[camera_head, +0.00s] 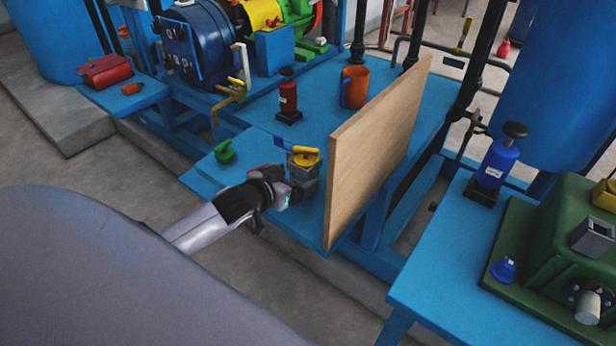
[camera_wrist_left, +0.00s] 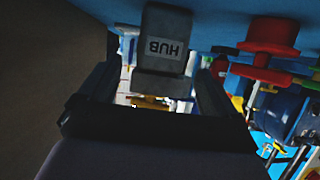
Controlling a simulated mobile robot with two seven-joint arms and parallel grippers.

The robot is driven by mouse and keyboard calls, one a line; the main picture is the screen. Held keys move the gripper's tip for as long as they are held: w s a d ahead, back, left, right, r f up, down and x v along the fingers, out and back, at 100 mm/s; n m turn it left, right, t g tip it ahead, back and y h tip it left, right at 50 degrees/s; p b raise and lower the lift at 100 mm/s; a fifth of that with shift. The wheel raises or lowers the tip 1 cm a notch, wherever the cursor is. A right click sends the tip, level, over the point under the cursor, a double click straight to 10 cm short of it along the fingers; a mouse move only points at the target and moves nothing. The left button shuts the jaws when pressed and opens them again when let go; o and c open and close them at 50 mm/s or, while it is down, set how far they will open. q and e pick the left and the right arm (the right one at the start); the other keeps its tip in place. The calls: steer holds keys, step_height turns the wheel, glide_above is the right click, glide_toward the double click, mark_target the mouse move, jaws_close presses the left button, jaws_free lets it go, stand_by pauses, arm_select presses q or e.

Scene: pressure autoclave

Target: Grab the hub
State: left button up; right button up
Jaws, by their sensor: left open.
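In the head view the hub (camera_head: 303,172) stands near the front edge of the blue table, with a yellow handle on top, partly hidden by my gripper. My left gripper (camera_head: 288,186) reaches it from the front left. In the left wrist view its two dark fingers are open, one on each side of the hub, with a gap showing on the right. Contact on the left cannot be told. My right gripper is not in view.
A tall wooden board (camera_head: 375,150) stands just right of the hub. A green knob (camera_head: 224,152) lies to the left on the blue table (camera_head: 335,130). A red bottle (camera_head: 288,98) and an orange mug (camera_head: 354,87) stand behind. Bare floor lies in front.

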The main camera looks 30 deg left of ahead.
mark_target(298, 178)
arm_select(q)
steer(key=shift+w+f, duration=0.4)
steer(key=shift+w, duration=0.2)
steer(key=x, duration=0.1)
steer(key=b+x, duration=0.1)
steer(key=x, duration=0.1)
steer(key=shift+f+b, duration=0.3)
steer(key=shift+w+f, duration=0.2)
steer(key=shift+w, duration=0.35)
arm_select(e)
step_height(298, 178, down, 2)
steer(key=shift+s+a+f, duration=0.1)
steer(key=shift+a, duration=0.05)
arm_select(q)
steer(key=c, duration=0.9)
steer(key=shift+r, duration=0.1)
steer(key=c, duration=0.4)
steer(key=shift+o, duration=0.2)
steer(key=shift+r, duration=0.1)
